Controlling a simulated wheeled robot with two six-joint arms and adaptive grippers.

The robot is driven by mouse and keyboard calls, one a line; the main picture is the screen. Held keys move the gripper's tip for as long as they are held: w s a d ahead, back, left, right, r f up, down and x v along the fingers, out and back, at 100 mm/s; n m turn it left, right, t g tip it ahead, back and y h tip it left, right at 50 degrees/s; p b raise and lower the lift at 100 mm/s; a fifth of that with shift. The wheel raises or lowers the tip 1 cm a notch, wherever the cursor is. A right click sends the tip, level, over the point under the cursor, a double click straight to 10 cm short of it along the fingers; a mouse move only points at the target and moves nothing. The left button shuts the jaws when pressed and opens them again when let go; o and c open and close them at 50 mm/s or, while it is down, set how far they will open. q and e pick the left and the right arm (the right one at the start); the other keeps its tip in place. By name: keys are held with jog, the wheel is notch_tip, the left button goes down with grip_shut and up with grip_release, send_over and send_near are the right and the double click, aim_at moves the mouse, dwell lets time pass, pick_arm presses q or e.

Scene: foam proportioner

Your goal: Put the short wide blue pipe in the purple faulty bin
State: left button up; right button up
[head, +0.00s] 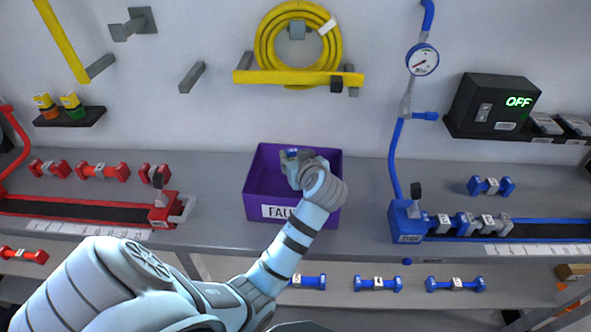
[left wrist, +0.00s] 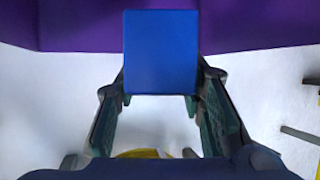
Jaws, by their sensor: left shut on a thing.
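The purple bin (head: 262,185) with a partly covered label starting "FAU" stands on the grey shelf in the middle of the head view. My left gripper (head: 293,155) is over the bin's opening, toward its right side, and is shut on the blue pipe. In the left wrist view the pipe (left wrist: 161,52) shows as a blue square end between the two dark fingers (left wrist: 161,105). The bin's purple wall (left wrist: 255,25) shows behind it. In the head view the gripper and wrist hide most of the pipe. My right gripper is not seen.
Several red pipes (head: 103,171) lie left on the shelf beside a red rail (head: 80,210). Blue and grey pipes (head: 466,223) sit on the blue rail at right. Several blue pipes (head: 378,284) lie on the lower shelf. A yellow hose coil (head: 264,40) hangs above the bin.

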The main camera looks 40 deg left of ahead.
pick_arm(q)
jog(key=shift+f, duration=1.6)
jog(key=shift+f+b, duration=0.55)
jog(key=shift+f, duration=0.05)
jog(key=o, duration=1.3)
jog(key=shift+c, duration=0.2)
